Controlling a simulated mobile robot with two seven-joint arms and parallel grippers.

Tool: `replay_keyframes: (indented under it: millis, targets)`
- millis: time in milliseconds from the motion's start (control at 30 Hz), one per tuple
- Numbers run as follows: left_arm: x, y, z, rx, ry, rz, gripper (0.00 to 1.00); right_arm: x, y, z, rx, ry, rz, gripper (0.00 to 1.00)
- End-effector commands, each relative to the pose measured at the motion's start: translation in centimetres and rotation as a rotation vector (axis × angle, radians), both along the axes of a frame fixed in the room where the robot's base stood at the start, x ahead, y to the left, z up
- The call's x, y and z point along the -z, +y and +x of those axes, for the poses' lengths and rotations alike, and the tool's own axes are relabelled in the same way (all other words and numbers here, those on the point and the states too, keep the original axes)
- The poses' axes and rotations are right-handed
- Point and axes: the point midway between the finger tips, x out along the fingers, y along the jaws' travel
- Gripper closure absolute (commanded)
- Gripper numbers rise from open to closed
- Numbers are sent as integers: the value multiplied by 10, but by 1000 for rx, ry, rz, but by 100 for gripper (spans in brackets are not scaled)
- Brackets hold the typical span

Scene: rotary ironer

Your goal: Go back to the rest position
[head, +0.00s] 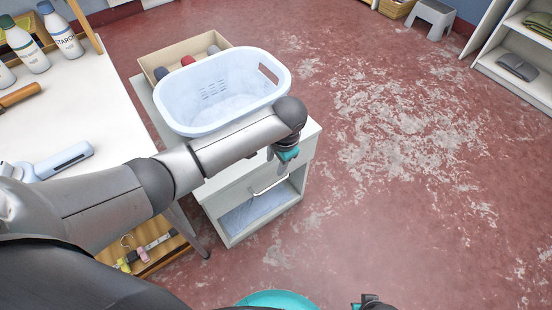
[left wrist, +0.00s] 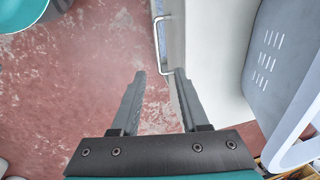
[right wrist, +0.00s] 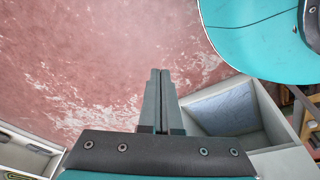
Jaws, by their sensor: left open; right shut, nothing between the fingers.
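My left gripper (head: 284,157) is open and empty, pointing down in front of the white drawer cabinet (head: 232,228). In the left wrist view its two fingers (left wrist: 160,76) stand apart, with the drawer handle (left wrist: 160,42) just beyond the tips. I cannot tell whether they touch it. The left forearm passes in front of the light blue laundry basket (head: 200,121) on the cabinet. My right gripper (head: 366,303) barely shows at the bottom edge of the head view. In the right wrist view its fingers (right wrist: 160,75) are together, empty, over the red floor.
A white table (head: 92,105) with bottles (head: 62,32) stands at the left. A cardboard box (head: 205,42) sits behind the basket. The cabinet's lower opening holds a pale blue cloth (head: 255,208). A step stool (head: 432,16) and shelf (head: 515,75) stand far right. The middle floor is clear.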

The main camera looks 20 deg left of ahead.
Motion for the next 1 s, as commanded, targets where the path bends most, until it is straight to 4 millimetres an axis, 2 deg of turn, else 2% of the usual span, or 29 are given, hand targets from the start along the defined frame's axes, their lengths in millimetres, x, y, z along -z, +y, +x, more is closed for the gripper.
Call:
replay_keyframes:
  millis: [533, 667, 767, 867, 1000]
  targets:
    - [0, 0, 0, 0, 0, 0, 55, 1, 0, 0, 0, 0, -1, 100]
    - [7, 1, -2, -15, -2, -15, 55, 2, -2, -2, 0, 2, -3, 100]
    - [30, 5, -8, -60, -11, -54, 55, 6, -5, -7, -1, 5, -6, 100]
    - [66, 15, -23, -130, -33, -104, 55, 12, -11, -15, -2, 8, -11, 100]
    - [124, 37, -62, -237, -66, -153, 55, 21, -21, -30, -3, 10, -20, 100]
